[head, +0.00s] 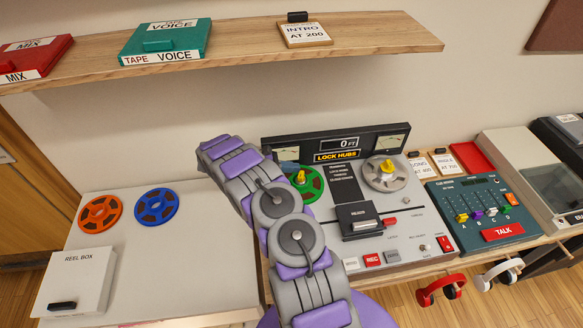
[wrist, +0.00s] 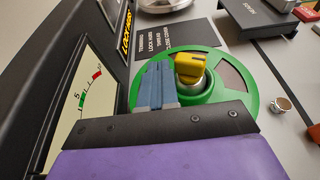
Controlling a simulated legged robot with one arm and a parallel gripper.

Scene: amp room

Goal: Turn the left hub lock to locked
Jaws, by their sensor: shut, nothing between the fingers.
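The left hub lock (head: 299,177) is a yellow knob in the middle of a green reel (head: 313,191) on the tape deck. It shows close up in the wrist view (wrist: 190,67), on a pale metal hub. The display reads "LOCK HUBS" (head: 337,156). My gripper (wrist: 157,84) has blue fingers that are shut together and hold nothing. They are over the green reel, just left of the yellow knob in the wrist view; whether they touch it I cannot tell. In the head view my arm covers part of the reel and the fingertips are hidden.
A right hub (head: 385,173) with its own yellow lock sits on the same deck. A meter (wrist: 85,108) is close beside my gripper. A black head cover (head: 358,218) is on the deck's middle. Orange (head: 100,213) and blue (head: 156,207) reels lie left. A shelf (head: 250,45) runs above.

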